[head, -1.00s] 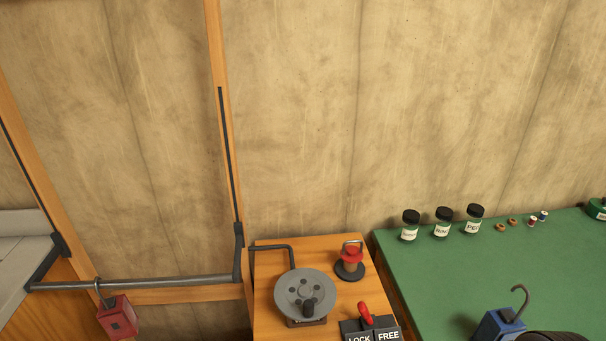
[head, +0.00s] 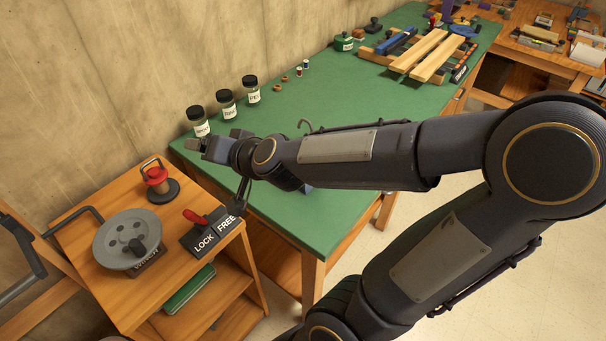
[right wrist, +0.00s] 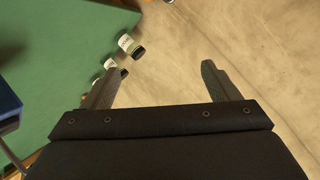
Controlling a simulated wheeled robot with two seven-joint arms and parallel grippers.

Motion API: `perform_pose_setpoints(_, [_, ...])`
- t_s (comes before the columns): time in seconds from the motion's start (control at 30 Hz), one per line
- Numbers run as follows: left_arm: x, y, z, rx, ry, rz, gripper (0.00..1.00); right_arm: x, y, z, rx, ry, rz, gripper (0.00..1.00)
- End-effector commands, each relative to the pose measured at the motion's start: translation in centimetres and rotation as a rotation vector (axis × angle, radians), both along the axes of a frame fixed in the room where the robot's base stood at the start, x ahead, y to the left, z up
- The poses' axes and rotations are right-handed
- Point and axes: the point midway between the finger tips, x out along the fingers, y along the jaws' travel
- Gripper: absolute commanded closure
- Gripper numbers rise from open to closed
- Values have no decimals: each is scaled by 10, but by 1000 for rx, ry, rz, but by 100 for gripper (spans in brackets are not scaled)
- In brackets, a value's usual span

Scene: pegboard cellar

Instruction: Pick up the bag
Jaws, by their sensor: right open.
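I cannot make out a bag in either view. My right gripper (head: 212,150) reaches in from the right, over the near-left part of the green table (head: 375,100), close to the labelled jars. In the right wrist view the same gripper (right wrist: 158,84) has its two fingers wide apart with nothing between them. A blue block (right wrist: 8,105) shows at the left edge there. In the head view my arm covers most of that area, and only a grey hook (head: 305,124) rises behind it. My left gripper is not in view.
Several jars, one nearest the gripper (head: 201,128), stand along the wall. A wooden cart (head: 95,285) at left bears a grey crank wheel (head: 130,238), a red-topped post (head: 157,177) and a LOCK/FREE switch (head: 207,235). Boards (head: 440,55) lie at the far end.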

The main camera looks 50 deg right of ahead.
Motion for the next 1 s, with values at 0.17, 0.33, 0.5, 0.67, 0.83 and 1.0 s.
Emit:
perform_pose_setpoints(0.17, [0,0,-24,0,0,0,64,33,-74,-71,-107,61,-463,18])
perform_pose_setpoints(0.33, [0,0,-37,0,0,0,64,2,-125,-128,-329,237,-846,18])
perform_pose_setpoints(0.5, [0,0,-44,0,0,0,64,-34,-140,-151,-515,387,-1049,18])
perform_pose_setpoints(0.67, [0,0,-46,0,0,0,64,-50,-143,-156,-601,454,-1125,18])
perform_pose_setpoints(0.83, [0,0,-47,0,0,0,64,-52,-157,-162,-614,465,-1140,18])
perform_pose_setpoints(1.0, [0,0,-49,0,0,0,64,-48,-174,-170,-613,464,-1138,18])
